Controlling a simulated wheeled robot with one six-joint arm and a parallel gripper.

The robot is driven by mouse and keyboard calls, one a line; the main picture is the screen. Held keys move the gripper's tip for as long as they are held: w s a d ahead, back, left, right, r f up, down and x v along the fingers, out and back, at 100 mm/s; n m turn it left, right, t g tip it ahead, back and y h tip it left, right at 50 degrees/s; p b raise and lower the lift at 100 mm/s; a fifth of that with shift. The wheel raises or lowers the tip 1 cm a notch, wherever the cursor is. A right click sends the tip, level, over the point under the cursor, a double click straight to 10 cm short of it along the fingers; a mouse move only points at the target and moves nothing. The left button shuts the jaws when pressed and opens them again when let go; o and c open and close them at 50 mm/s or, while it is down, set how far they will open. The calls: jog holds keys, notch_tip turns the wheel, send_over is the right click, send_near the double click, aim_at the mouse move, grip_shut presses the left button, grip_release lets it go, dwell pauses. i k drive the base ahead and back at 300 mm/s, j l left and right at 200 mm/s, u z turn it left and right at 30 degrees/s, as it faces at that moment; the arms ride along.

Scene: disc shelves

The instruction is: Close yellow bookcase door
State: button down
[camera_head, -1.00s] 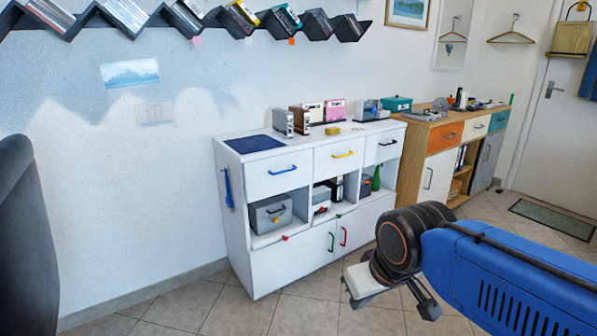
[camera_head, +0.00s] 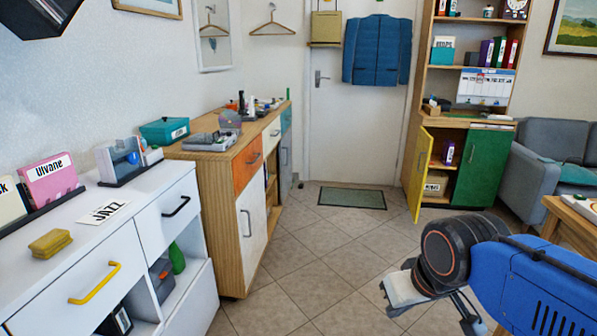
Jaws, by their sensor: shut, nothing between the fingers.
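The yellow door (camera_head: 418,173) hangs on the left side of the lower part of the tall wooden bookcase (camera_head: 468,117), at the right of the back door. It stands open, swung out toward me, and the shelves behind it show. The green door (camera_head: 484,168) beside it is shut. My gripper (camera_head: 470,318) is low at the right of the head view, shut and empty, well short of the bookcase and apart from the yellow door. My arm partly hides it.
The tiled floor between me and the bookcase is clear, with a flat mat (camera_head: 352,198) before the back door. White drawers (camera_head: 120,240) and a wooden cabinet (camera_head: 238,170) line the left. A grey sofa (camera_head: 560,160) and wooden table (camera_head: 575,220) are at right.

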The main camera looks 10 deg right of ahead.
aim_at(424, 141)
jog(key=i+l+z, duration=0.15)
jog(key=i+z, duration=0.3)
jog(key=i, duration=0.4)
jog(key=i+j+z, duration=0.2)
jog(key=i+z, duration=0.25)
jog(key=i, duration=0.4)
jog(key=i+z, duration=0.3)
jog(key=i, duration=0.6)
jog(key=i+u, duration=0.4)
jog(key=i, duration=0.35)
jog(key=j, duration=0.05)
